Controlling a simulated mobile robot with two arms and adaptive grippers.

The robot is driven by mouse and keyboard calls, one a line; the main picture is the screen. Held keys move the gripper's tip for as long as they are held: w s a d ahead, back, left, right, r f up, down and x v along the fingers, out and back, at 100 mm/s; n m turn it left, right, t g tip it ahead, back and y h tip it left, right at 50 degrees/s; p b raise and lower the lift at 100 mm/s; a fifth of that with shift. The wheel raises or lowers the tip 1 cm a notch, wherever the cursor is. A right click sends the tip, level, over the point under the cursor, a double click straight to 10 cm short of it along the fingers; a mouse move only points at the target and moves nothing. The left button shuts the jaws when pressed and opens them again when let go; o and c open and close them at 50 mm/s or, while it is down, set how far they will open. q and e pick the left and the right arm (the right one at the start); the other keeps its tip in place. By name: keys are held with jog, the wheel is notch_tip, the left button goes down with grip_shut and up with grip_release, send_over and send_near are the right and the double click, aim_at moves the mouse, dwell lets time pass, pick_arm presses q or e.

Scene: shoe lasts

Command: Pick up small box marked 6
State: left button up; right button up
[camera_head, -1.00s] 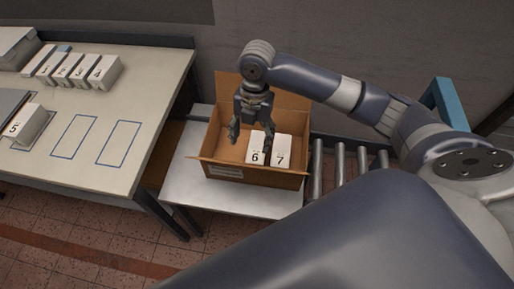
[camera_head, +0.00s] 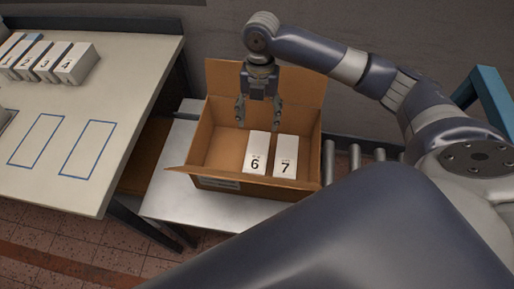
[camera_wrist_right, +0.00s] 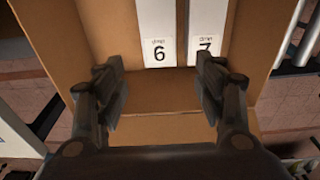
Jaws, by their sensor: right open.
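The small white box marked 6 (camera_head: 256,153) stands in the open cardboard box (camera_head: 216,150), directly left of the white box marked 7 (camera_head: 285,156). My right gripper (camera_head: 259,117) is open and empty above the back of the cardboard box, behind and over box 6. In the right wrist view the open fingers (camera_wrist_right: 159,88) are spread apart, with box 6 (camera_wrist_right: 157,28) beyond them and box 7 (camera_wrist_right: 206,30) partly behind the right finger. My left gripper is not in view.
The cardboard box rests on a light metal surface (camera_head: 165,195) beside a roller conveyor (camera_head: 353,160). A table (camera_head: 115,110) at left holds several white numbered boxes (camera_head: 75,64) and blue outlined rectangles.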

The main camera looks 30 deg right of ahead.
jog(key=b, duration=0.6)
send_near(257, 151)
jog(key=shift+s+f, duration=0.15)
jog(key=shift+s, duration=0.1)
jog(key=shift+f+b, duration=0.4)
jog(key=shift+f, duration=0.05)
jog(key=f, duration=0.5)
jog(key=shift+s+a, duration=0.2)
jog(key=shift+s, duration=0.05)
jog(key=shift+a+f, duration=0.1)
jog(key=shift+f, duration=2.65)
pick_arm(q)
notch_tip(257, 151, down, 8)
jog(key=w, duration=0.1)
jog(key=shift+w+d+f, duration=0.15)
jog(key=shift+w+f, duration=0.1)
pick_arm(e)
jog(key=c, duration=0.8)
